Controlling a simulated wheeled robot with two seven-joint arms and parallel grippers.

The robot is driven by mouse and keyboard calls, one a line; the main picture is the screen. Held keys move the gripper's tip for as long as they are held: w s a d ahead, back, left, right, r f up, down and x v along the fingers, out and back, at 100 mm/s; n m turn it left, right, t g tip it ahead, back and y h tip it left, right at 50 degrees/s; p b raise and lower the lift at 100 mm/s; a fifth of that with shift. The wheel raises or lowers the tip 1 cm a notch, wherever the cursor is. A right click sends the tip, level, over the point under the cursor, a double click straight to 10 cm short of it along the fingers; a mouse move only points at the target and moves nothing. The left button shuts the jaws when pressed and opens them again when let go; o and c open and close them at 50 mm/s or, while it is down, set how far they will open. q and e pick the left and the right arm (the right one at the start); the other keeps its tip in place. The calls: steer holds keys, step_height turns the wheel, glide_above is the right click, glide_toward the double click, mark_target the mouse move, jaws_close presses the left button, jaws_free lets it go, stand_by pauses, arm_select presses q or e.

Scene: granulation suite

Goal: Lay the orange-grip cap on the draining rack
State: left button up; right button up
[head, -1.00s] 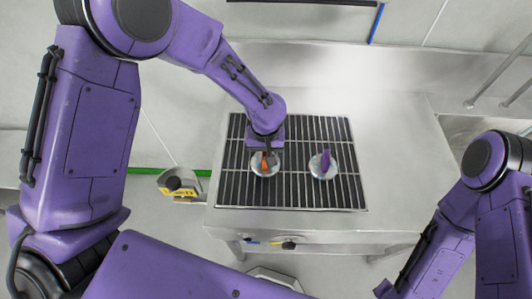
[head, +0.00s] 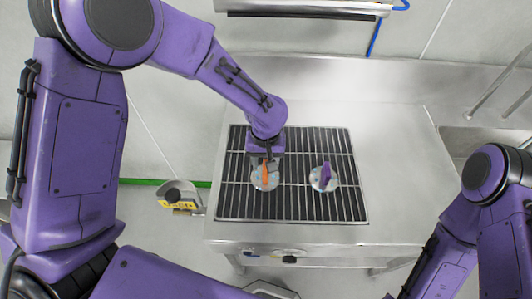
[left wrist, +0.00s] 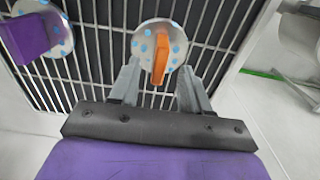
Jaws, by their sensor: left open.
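The orange-grip cap (head: 265,177) is a pale round disc with an upright orange grip, lying on the left part of the draining rack (head: 292,208). In the left wrist view the orange-grip cap (left wrist: 160,48) shows blue spots on its disc. My left gripper (head: 264,160) is open just above and behind this cap. In the left wrist view its two fingers (left wrist: 158,85) stand apart on either side of the orange grip's near end, with a gap visible. My right gripper is outside the view; only its arm shows at the right.
A purple-grip cap (head: 323,177) lies on the rack to the right, also in the left wrist view (left wrist: 35,36). The steel counter (head: 395,170) right of the rack is clear. A yellow-labelled object (head: 180,199) stands off the counter's left edge.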

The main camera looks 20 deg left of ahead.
mark_target(265, 169)
arm_select(q)
step_height(265, 169, up, 8)
steer(key=b, duration=0.1)
stand_by(1.5)
